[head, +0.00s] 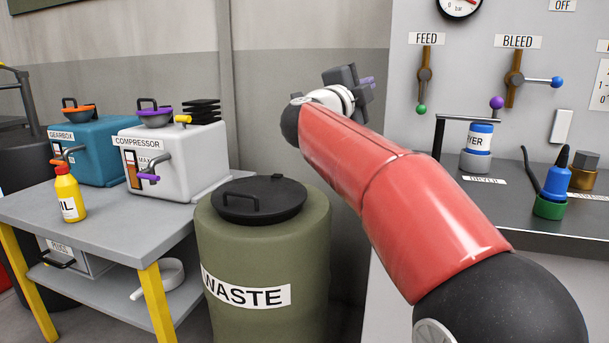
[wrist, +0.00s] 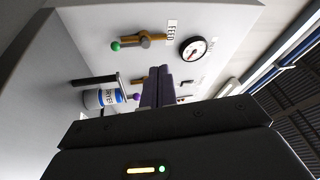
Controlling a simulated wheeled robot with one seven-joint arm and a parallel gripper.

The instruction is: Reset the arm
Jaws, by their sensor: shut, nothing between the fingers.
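My red arm reaches up and away across the middle of the head view. My gripper (head: 367,83) is at its far end, raised in front of the grey wall, to the left of the control panel. In the wrist view, the purple fingers of my gripper (wrist: 158,72) are together with nothing between them. They point toward the panel (wrist: 110,30), which appears turned sideways there. My gripper touches nothing that I can see. Part of it is hidden behind my own arm in the head view.
A green waste drum (head: 262,255) stands below my arm. A grey table (head: 100,222) at left holds the gearbox box (head: 97,150), compressor box (head: 185,165) and oil bottle (head: 68,193). The dryer canister (head: 478,141) and a blue bottle (head: 557,180) stand on the right counter.

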